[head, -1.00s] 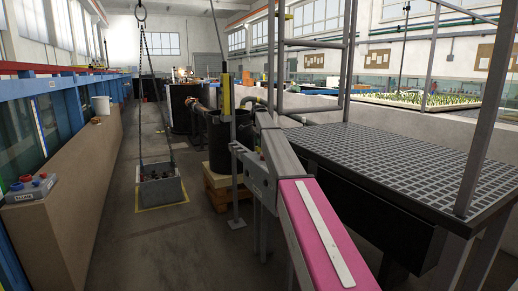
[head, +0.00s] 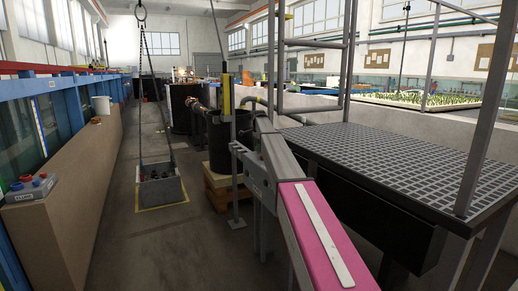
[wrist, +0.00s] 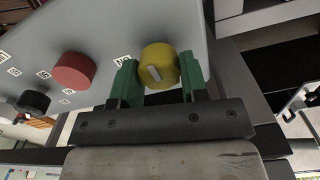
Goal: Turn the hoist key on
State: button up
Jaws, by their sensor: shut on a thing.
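A yellow round knob (wrist: 159,65) with a pale grey bar across its face sits on a light grey panel (wrist: 130,28) in the wrist view. My gripper (wrist: 158,82) has its two green fingers on either side of this knob and is shut on it. The bar stands slightly tilted. Small white labels lie beside the knobs, too small to read surely, so I cannot tell by label which one is the hoist key. In the head view my own arm hides the gripper and the knob.
A red knob (wrist: 74,71) and a black knob (wrist: 33,102) are on the same panel, left of the gripper.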

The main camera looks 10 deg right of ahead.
jog(key=n, duration=0.8)
jog(key=shift+w+n, duration=0.1)
jog(key=shift+n, duration=0.2)
jog(key=n, duration=0.4)
jog(key=shift+a+n, duration=0.1)
jog(key=shift+n, duration=0.2)
jog(key=n, duration=0.4)
jog(key=shift+n, duration=0.4)
jog(key=o, duration=0.9)
jog(key=shift+r, duration=0.1)
